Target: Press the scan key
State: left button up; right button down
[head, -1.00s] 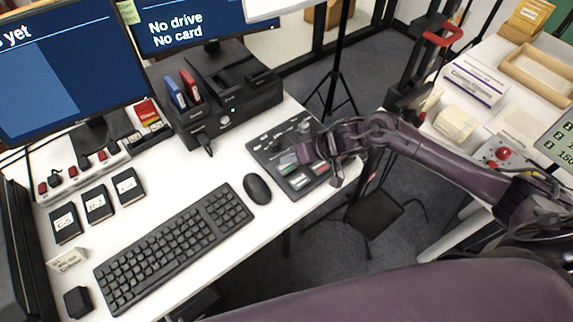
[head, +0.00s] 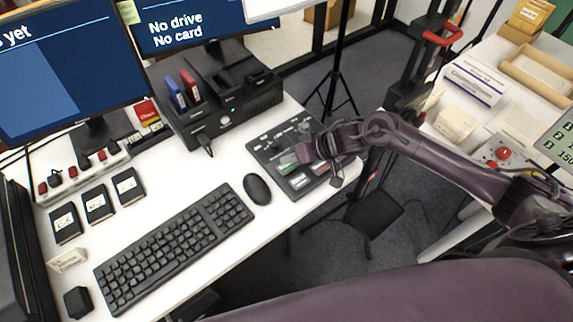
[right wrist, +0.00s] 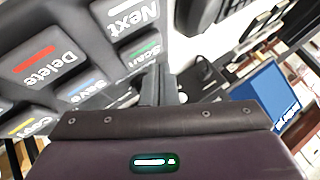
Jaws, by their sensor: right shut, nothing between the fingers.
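The scan key (right wrist: 140,52) has a dark face, a green stripe and the word "Scan" in the right wrist view. It belongs to the dark key panel (head: 262,150) at the desk's right end in the head view. My right gripper (head: 300,153) is over this panel. In the right wrist view its fingers (right wrist: 160,80) are shut and empty, with the tips at the right edge of the scan key. I cannot tell whether they touch it. My left gripper is not in view.
Close to the scan key are the next key (right wrist: 128,18), delete key (right wrist: 45,62) and save key (right wrist: 85,88). In the head view, a mouse (head: 257,188) and keyboard (head: 175,248) lie left of the panel.

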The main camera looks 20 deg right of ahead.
aim_at(291, 168)
jog(key=shift+f, duration=0.15)
jog(key=shift+f, duration=0.25)
jog(key=shift+f, duration=0.6)
dwell(0.9)
jog(key=shift+s+r, duration=0.1)
jog(key=shift+r+p, duration=0.85)
jog(key=shift+p, duration=0.3)
notch_tip(291, 168, up, 5)
jog(key=p, duration=0.5)
jog(key=shift+p, duration=0.4)
